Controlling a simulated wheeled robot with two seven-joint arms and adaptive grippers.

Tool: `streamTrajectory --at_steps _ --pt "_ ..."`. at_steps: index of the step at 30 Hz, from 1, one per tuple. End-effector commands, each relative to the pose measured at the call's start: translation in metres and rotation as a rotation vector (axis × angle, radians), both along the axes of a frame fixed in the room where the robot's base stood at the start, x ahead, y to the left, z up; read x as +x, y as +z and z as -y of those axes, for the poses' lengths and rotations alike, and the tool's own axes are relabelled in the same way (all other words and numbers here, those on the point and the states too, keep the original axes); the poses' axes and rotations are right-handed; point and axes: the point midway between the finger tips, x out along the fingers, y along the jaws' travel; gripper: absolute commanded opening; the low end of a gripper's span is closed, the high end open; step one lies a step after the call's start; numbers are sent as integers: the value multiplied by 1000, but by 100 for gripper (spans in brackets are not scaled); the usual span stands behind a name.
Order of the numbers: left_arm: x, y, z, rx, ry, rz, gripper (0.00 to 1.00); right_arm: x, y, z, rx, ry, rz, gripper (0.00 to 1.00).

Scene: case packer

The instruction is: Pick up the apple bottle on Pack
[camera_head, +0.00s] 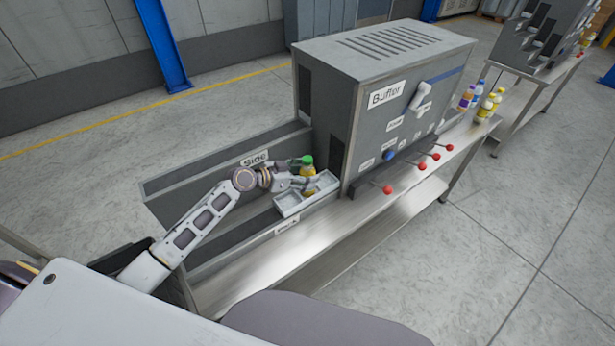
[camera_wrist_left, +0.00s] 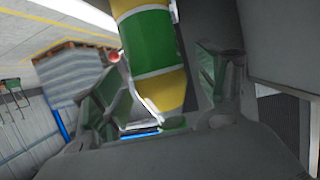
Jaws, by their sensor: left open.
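A bottle with a green cap and yellow body (camera_head: 308,172) stands upright at the grey tray (camera_head: 290,203) beside the Buffer machine; I take it for the apple bottle. In the left wrist view the bottle (camera_wrist_left: 148,50) shows a green label band and yellow contents. My left gripper (camera_head: 304,183) is at the bottle, with its fingers on either side. In the left wrist view the left gripper (camera_wrist_left: 160,88) is open, with the bottle between its fingers. The bottle's base is partly hidden by the gripper. My right gripper is not in view.
The Buffer machine (camera_head: 385,75) stands right behind the bottle, with several red-knobbed levers (camera_head: 388,190) at its front. A bin labelled Side (camera_head: 200,180) lies left of the tray. Several other bottles (camera_head: 484,108) stand farther right. The metal bench (camera_head: 300,250) in front is clear.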

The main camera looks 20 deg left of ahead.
Motion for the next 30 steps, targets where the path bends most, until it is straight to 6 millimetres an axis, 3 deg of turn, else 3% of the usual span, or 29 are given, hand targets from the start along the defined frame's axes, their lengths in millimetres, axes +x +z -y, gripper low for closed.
streamTrajectory --at_steps 21,30 --pt "8 -5 8 1 -1 0 72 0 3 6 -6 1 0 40" --pt "8 -5 8 1 -1 0 34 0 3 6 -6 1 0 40"
